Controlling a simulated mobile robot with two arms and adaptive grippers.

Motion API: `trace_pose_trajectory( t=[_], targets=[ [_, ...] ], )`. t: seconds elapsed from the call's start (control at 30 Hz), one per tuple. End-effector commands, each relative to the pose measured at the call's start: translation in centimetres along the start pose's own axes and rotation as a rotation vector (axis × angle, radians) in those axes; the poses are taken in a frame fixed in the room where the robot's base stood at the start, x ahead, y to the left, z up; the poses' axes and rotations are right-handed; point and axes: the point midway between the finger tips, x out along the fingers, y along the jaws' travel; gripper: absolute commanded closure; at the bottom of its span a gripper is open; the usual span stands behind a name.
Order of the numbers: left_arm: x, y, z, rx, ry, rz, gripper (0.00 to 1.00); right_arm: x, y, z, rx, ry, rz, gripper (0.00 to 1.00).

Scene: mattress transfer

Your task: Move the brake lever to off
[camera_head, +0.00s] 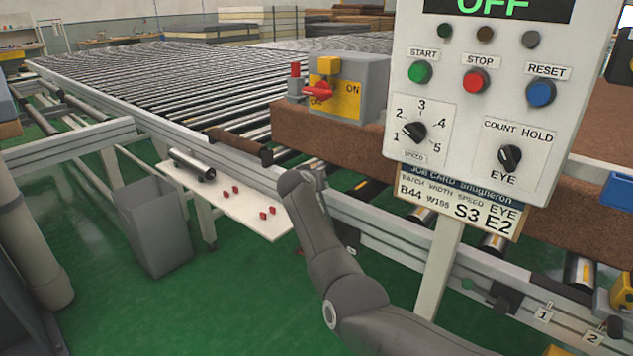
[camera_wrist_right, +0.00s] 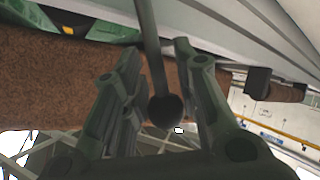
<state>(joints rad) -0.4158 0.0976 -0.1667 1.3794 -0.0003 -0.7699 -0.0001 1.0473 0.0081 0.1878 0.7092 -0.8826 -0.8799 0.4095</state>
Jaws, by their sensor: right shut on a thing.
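A dark rod with a round black knob (camera_wrist_right: 165,110), which looks like the brake lever, stands between the two fingers of my right gripper (camera_wrist_right: 155,58) in the right wrist view. The gripper is shut on it. In the head view my right gripper (camera_head: 308,180) is beside the conveyor's front rail, mostly hidden by my own arm, and the lever is hidden there. I cannot read whether the lever is at on or off. My left gripper is not in view.
A control panel (camera_head: 545,60) reading OFF stands at right. A yellow-grey switch box (camera_head: 365,85) with a red handle sits behind the rail. A white shelf (camera_head: 240,208) with small red pieces and a grey bin (camera_head: 155,230) are left of my arm. Green floor is clear in front.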

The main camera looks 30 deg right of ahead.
Motion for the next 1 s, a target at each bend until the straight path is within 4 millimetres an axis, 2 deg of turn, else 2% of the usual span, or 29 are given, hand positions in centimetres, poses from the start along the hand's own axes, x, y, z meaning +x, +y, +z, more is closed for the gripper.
trace_pose_trajectory(
  t=[0.43, 0.47, 0.6, 1.0],
  targets=[
    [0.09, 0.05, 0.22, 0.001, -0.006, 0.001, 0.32, -0.05, -0.07, -0.17, -0.010, 0.000, 0.000, 1.00],
    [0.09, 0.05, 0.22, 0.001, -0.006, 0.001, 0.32, -0.05, -0.07, -0.18, -0.010, 0.000, 0.000, 0.68],
    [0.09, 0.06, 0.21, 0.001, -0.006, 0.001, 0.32, -0.04, -0.07, -0.12, -0.009, -0.001, 0.000, 0.50],
    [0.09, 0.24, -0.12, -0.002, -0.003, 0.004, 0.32, -0.17, -0.06, -0.04, -0.008, -0.002, 0.001, 0.49]
  ],
)
